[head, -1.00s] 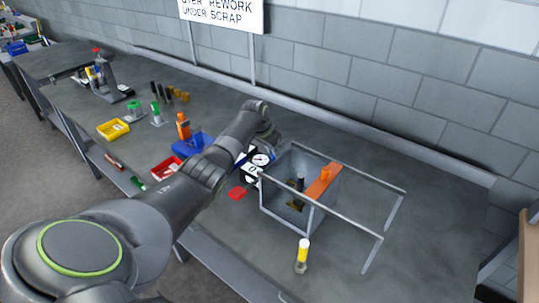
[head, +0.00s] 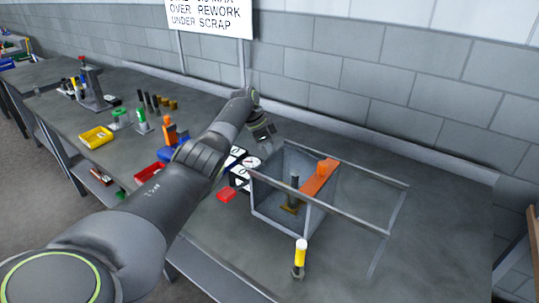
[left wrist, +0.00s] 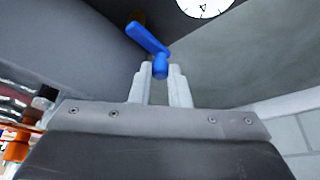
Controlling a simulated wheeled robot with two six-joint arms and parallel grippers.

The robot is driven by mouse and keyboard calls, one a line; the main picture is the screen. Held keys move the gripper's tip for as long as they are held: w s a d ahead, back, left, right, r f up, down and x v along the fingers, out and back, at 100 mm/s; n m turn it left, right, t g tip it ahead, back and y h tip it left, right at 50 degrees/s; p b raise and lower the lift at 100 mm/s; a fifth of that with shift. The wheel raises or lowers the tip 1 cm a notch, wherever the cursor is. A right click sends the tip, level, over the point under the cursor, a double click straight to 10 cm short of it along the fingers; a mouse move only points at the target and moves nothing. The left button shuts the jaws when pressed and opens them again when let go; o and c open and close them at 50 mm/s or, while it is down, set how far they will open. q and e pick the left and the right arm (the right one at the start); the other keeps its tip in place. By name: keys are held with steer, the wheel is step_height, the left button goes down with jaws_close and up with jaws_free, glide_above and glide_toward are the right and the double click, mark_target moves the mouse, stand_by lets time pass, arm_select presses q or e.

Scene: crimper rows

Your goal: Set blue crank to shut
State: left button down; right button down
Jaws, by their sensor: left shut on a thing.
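The blue crank (left wrist: 147,38) shows in the left wrist view as an arm slanting down to a rounded knob (left wrist: 160,68). My left gripper (left wrist: 160,78) is shut on that knob, one pale finger on each side. In the head view my left gripper (head: 266,133) is at the far side of the gauges, behind the clear-walled frame. The crank cannot be made out in that view; my arm and the gauges are in the way. My right gripper is not in view.
White dial gauges (head: 252,162) stand beside the metal-edged frame (head: 348,213), which encloses an orange lever (head: 319,178). A red block (head: 227,195) lies nearby. The bench's right side is clear; a wall runs behind.

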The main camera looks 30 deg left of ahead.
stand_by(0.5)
arm_select(q)
steer(key=c, duration=1.4)
jaws_free()
